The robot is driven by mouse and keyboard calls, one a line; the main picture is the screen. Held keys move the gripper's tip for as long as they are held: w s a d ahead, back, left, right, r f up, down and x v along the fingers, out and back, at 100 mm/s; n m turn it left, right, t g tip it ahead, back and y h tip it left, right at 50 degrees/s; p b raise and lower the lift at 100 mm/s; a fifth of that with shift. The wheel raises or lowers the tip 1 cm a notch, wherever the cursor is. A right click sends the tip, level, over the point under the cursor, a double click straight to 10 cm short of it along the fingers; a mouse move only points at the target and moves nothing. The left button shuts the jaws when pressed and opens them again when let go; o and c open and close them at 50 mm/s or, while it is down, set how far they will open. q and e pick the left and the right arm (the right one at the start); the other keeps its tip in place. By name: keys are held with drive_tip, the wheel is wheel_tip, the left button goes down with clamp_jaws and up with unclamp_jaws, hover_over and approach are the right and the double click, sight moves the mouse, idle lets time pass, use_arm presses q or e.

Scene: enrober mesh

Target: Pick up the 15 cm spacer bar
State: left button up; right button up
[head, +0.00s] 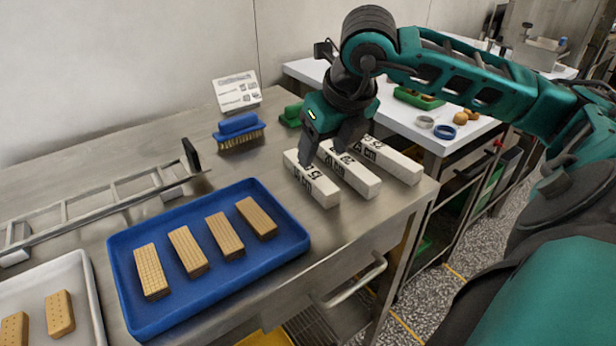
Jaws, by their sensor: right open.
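Three white spacer bars lie side by side near the table's right end. The leftmost, marked 15 cm (318,187), has its far part partly hidden by my right gripper. Beside it lie the 20 cm bar (356,178) and the 25 cm bar (398,166). My right gripper (325,155) is open, pointing down over the 15 cm bar and the 20 cm bar's far end. I cannot tell whether its fingers touch a bar. My left gripper is not in view.
A blue tray (190,306) with several wafers stands at front left, beside a pale tray (85,290) with biscuits. A metal frame (105,205), a blue brush (239,131) and a sign card (237,92) are behind. A white table (430,130) stands at right.

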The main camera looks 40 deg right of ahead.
sight(312, 171)
drive_tip(key=x, duration=0.7)
drive_tip(key=shift+w+a+r, duration=0.1)
drive_tip(key=shift+w+a, duration=0.05)
drive_tip(key=shift+w, duration=0.05)
clamp_jaws()
idle(0.4)
